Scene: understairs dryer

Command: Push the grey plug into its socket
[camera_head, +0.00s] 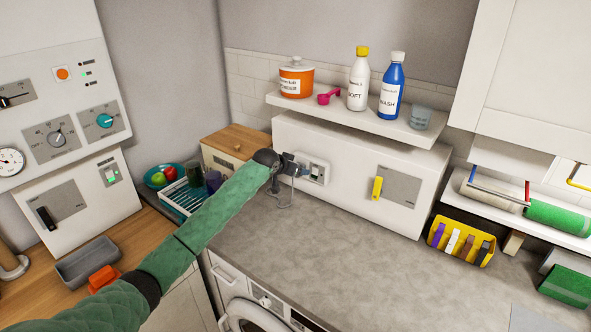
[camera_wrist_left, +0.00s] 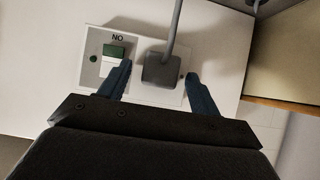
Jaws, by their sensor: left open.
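The grey plug (camera_wrist_left: 160,70) is in front of the right part of the white socket plate (camera_wrist_left: 92,72); its grey cord runs up in the left wrist view. I cannot tell whether the plug sits flush or stands a little out. My left gripper (camera_wrist_left: 158,69) is open, with one dark finger on each side of the plug, apart from it. In the head view my left gripper (camera_head: 287,163) is close to the left of the socket plate (camera_head: 316,172) on the white box front and hides the plug. My right gripper is not in view.
A green and white switch (camera_wrist_left: 113,55) marked NO is beside the plug. The white box has a yellow lever (camera_head: 377,187). A shelf (camera_head: 355,120) with bottles is above. The grey worktop (camera_head: 340,240) is largely clear. A wooden box (camera_head: 232,145) stands left of the white box.

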